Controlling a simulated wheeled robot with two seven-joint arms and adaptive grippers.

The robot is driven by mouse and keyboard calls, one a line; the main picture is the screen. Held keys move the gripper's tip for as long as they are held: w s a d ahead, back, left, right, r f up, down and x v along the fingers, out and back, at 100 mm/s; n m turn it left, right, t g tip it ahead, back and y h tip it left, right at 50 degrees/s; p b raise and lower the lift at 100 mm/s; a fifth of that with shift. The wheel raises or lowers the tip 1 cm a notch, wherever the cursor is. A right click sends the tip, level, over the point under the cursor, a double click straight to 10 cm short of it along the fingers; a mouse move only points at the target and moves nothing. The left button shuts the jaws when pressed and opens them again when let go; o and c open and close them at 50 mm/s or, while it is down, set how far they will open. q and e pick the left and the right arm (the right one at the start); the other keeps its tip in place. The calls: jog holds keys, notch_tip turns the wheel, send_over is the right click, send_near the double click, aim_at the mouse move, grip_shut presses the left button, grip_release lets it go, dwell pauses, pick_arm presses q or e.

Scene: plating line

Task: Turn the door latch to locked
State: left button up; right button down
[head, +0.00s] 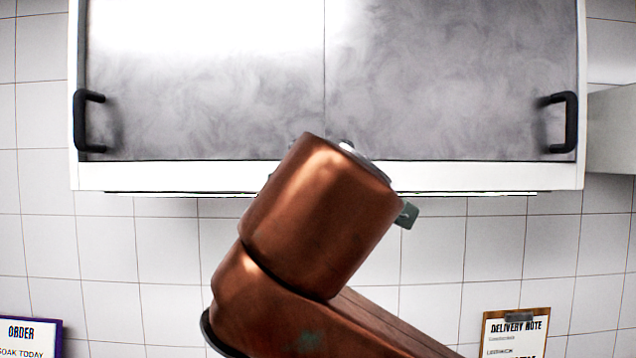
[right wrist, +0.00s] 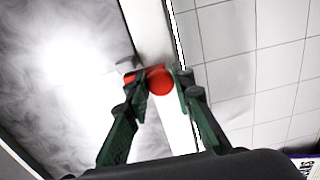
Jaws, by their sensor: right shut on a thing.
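The door latch (right wrist: 160,82) is red, with a round end and a short bar reaching left, at the lower edge of the cabinet doors in the right wrist view. My right gripper (right wrist: 153,77) has its dark green fingers shut on the latch, one on each side. In the head view my copper-coloured right arm covers the latch and the fingers. The cabinet has a left door (head: 205,80) and a right door (head: 450,80), both grey and closed, meeting at a middle seam. My left gripper is in neither view.
Each door has a black handle, the left one (head: 80,120) and the right one (head: 571,122), at its outer edge. A white frame rail (head: 150,177) runs below the doors. An order sign (head: 30,335) and a delivery note clipboard (head: 515,335) are low on the tiled wall (head: 150,240).

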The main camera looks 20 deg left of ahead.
dwell(0.4)
jog(key=c, duration=1.7)
grip_release()
jog(key=shift+o, duration=0.2)
jog(key=shift+s, duration=0.1)
jog(key=v, duration=1.1)
jog(key=shift+s, duration=0.35)
jog(key=shift+d, duration=0.1)
